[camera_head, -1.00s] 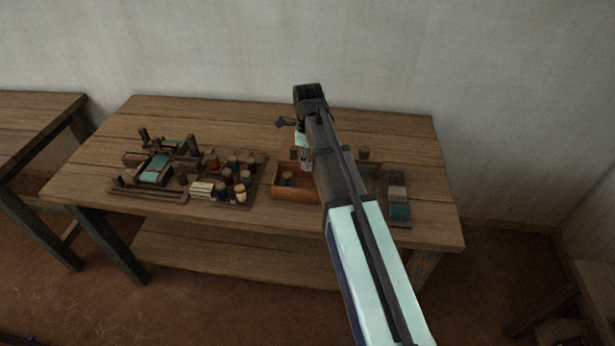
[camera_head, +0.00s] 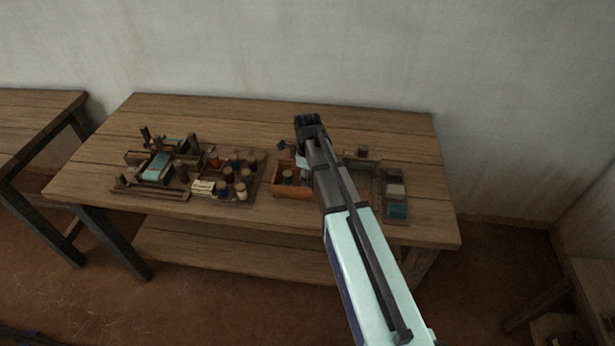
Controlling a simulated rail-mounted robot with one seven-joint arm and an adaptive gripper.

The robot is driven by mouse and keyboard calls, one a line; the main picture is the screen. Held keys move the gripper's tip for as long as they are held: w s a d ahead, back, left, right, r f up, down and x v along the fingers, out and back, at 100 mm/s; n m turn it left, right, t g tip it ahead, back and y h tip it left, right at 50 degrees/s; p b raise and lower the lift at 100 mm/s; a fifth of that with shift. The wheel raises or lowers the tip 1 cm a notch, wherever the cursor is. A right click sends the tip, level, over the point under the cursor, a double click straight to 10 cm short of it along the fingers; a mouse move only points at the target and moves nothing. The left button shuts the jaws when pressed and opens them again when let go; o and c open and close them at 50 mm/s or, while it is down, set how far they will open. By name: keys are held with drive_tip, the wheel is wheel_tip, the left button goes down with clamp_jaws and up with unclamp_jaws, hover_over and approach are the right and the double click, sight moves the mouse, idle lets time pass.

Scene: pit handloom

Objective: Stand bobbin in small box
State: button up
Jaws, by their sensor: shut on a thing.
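The small box (camera_head: 287,194) is an open orange-brown wooden box near the front middle of the table. A dark bobbin with a pale top (camera_head: 288,177) stands inside its left part. My gripper (camera_head: 303,168) points down over the right part of the box, partly behind my own arm. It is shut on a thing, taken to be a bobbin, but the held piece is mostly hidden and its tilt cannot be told. Whether it touches the box floor cannot be seen. My arm covers the box's right end.
A rack of several thread bobbins (camera_head: 241,193) stands left of the box. A small loom-like frame with teal cloth (camera_head: 156,167) is further left. A tray with grey and teal blocks (camera_head: 396,210) lies right of my arm. The table's back strip is clear.

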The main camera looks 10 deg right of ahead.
drive_tip(key=shift+f, duration=0.15)
drive_tip(key=o, duration=1)
drive_tip(key=shift+c, duration=0.2)
wheel_tip(320, 180, up, 12)
drive_tip(key=b, duration=0.3)
drive_tip(key=shift+r+b, duration=0.2)
drive_tip(key=shift+b, duration=0.1)
